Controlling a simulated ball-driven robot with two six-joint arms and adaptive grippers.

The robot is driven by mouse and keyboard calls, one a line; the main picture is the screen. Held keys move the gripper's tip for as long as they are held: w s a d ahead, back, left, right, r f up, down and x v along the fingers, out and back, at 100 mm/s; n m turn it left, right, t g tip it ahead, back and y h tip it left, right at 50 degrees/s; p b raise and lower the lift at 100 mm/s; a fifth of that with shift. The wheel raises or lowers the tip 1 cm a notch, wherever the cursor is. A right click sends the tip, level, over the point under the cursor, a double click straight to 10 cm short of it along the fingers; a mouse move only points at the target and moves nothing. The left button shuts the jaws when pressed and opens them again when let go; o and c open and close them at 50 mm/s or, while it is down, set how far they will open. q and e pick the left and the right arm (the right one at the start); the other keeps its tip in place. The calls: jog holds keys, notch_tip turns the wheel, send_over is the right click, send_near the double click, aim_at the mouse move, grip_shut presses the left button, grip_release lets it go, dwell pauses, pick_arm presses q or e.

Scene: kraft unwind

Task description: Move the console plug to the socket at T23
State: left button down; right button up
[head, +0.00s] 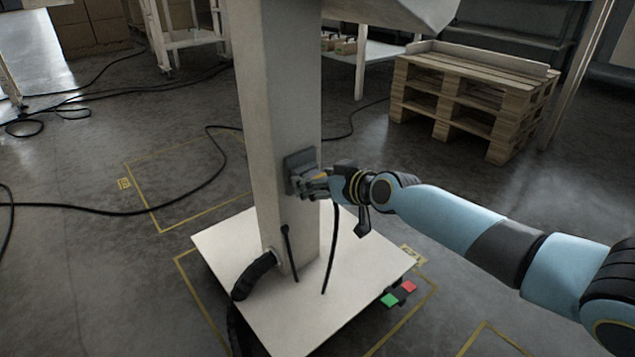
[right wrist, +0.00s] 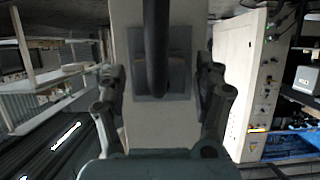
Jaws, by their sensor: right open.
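A grey socket box (head: 299,160) is fixed to the pale column. It also shows in the right wrist view (right wrist: 180,75), with a dark plug body (right wrist: 157,82) on it. A black cable (head: 331,250) runs from the plug down to the white base plate. My right gripper (head: 312,184) is at the box, its fingers on either side of the plug. In the right wrist view the fingers (right wrist: 160,92) stand wide, with gaps beside the plug. The plug is mostly hidden in the head view. My left gripper is out of view. I cannot read T23 on any socket.
The column stands on a white base plate (head: 375,262) with a thick black hose (head: 254,277) and red and green pedals (head: 399,294). Black cables (head: 110,211) cross the floor at left. Yellow outlines mark the floor. A wooden pallet stack (head: 475,88) stands at back right.

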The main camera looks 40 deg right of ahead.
grip_shut()
dwell(0.7)
jog(key=shift+s, duration=0.15)
jog(key=shift+s+d+p, duration=0.15)
jog(key=shift+s+p, duration=0.1)
jog(key=shift+s, duration=1.25)
jog(key=shift+s+d+p, duration=0.1)
jog(key=shift+s+p, duration=0.15)
jog(key=shift+s, duration=1.2)
